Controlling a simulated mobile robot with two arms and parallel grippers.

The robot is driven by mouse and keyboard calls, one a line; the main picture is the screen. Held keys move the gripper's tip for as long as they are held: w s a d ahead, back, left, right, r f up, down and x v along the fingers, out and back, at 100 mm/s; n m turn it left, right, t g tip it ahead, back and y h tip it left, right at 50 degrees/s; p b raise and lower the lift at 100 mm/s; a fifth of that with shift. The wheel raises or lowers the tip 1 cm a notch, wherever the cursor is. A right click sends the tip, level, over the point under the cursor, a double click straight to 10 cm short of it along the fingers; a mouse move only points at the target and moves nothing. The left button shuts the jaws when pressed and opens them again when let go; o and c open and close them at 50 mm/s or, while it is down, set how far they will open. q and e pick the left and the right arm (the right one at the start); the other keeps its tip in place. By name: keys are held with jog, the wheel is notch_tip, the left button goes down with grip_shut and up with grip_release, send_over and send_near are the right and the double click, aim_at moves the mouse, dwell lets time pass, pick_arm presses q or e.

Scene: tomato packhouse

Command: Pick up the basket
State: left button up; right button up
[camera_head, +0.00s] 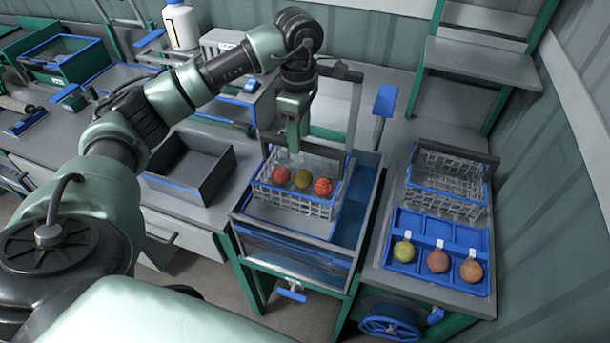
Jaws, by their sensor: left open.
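A grey wire basket (296,203) with blue trim stands on the metal tray of a blue-sided water tank in the middle. It holds two red tomatoes (281,175) and a yellowish one (302,179). A dark bar runs along its back side. My left gripper (293,149) points down at the back of the basket, by this bar, and is open. Whether its fingers are around the bar or only beside it, I cannot tell. A second, empty wire basket (450,204) with a dark bar stands on the right bench. My right gripper is out of view.
A blue sectioned tray (399,223) with three tagged tomatoes lies in front of the empty basket. An empty grey bin (190,190) stands left of the tank. An upright metal frame rises behind the tank. A white bottle (181,27) stands at the back left.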

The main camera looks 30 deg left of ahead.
pick_arm(q)
jog(key=shift+s+d+f, duration=0.1)
jog(key=shift+s+f, duration=0.1)
jog(key=shift+f, duration=0.2)
jog(key=f+p, duration=0.1)
jog(key=f, duration=0.1)
jog(key=f+p, duration=0.2)
jog(key=f, duration=0.1)
jog(key=shift+w+d+f, duration=0.25)
jog(key=shift+d+f, duration=0.05)
jog(key=shift+f, duration=0.45)
grip_shut()
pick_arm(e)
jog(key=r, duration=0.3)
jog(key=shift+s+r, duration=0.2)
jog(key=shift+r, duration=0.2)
pick_arm(q)
jog(key=shift+r+p, duration=0.15)
jog(key=shift+p, duration=0.15)
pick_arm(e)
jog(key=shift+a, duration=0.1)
